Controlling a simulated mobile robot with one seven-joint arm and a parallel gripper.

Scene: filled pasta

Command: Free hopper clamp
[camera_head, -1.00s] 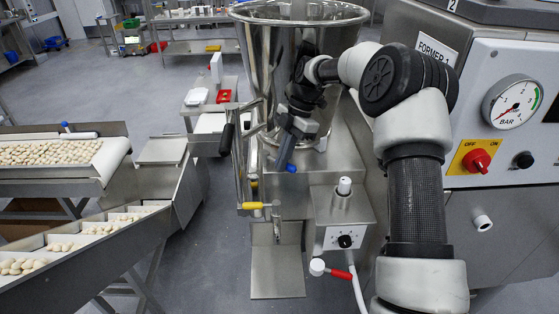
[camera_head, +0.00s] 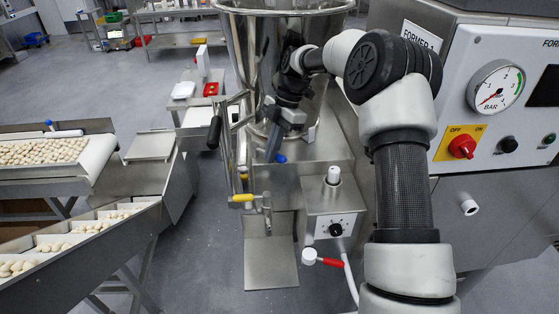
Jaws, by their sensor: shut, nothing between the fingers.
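The steel hopper (camera_head: 250,60) stands at centre, a wide cone on a steel machine body. A small blue knob (camera_head: 281,158) shows low on the hopper's front, right by my gripper; I take it as part of the hopper clamp, but most of that part is hidden. My gripper (camera_head: 273,152) points down in front of the hopper, shut and empty, its tip just left of the blue knob. I cannot tell whether they touch. A black-handled lever (camera_head: 214,132) stands upright on the hopper's left side.
A yellow handle (camera_head: 243,198) and a control box (camera_head: 334,215) with a white knob sit below. A red-handled valve (camera_head: 333,263) is lower. The former's panel (camera_head: 500,100) is close on the right.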

